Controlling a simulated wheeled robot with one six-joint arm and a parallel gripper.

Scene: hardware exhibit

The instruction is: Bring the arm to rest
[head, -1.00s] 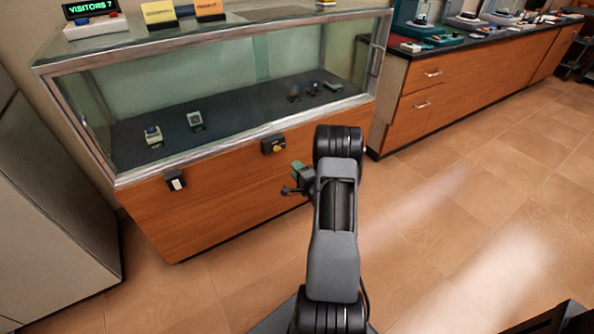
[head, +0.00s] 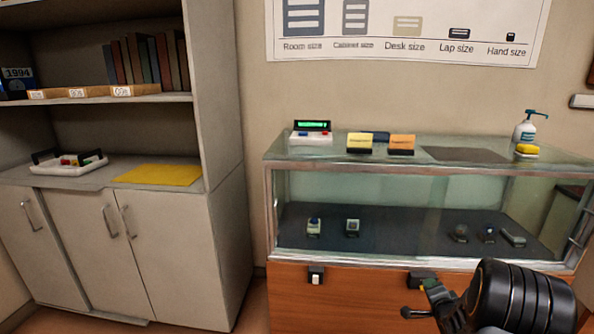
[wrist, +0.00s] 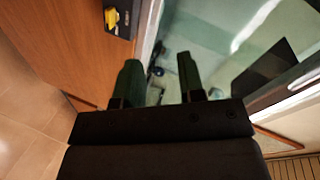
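My arm shows at the lower right of the head view, in front of the glass display case (head: 268,215). My gripper (head: 418,298) is partly seen there, near the case's wooden front. In the wrist view my gripper (wrist: 158,78) has its two dark green fingers apart, with nothing held between them. The case's glass and the small dark things inside lie beyond the fingers. The wooden front with a yellow-knobbed black fitting (wrist: 112,18) is at the upper left of the wrist view. I cannot tell the exact gap between gripper and case.
On the case top stand a small display box (head: 311,133), a yellow block (head: 359,143), an orange block (head: 402,144), a pump bottle (head: 525,130) and a yellow sponge-like item (head: 527,150). A grey cabinet (head: 180,250) with shelves stands left. Floor shows between cabinet and case.

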